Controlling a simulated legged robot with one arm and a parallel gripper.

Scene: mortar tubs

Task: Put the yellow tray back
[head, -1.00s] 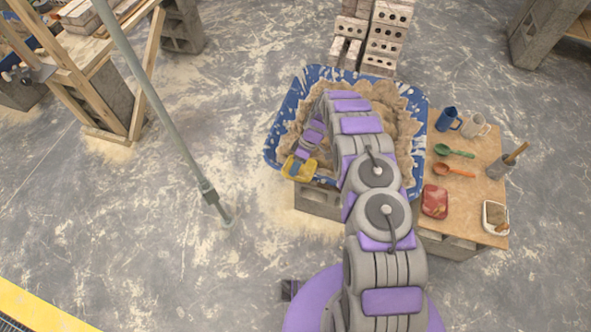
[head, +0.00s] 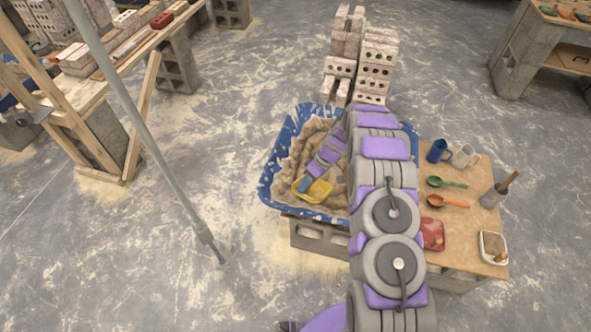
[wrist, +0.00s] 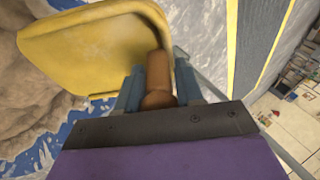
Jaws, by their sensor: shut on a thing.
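The yellow tray (head: 318,191) is a shallow rounded dish over the left part of the sand-filled blue tub (head: 270,187). It also fills the upper left of the wrist view (wrist: 85,50), tilted. My gripper (head: 305,184) is at the tray's near left edge. In the wrist view its two blue-grey fingers (wrist: 158,82) stand either side of a brown, round-ended piece at the tray's rim. My gripper is shut and the tray moves with it. I cannot tell whether the tray touches the sand. My arm hides the tub's right side.
A wooden board (head: 461,215) right of the tub holds a red tray (head: 432,234), a white tray (head: 493,247), mugs, spoons and a grey pot (head: 494,194). Bricks (head: 375,68) are stacked behind the tub. A grey pole (head: 150,135) stands left, with open floor around it.

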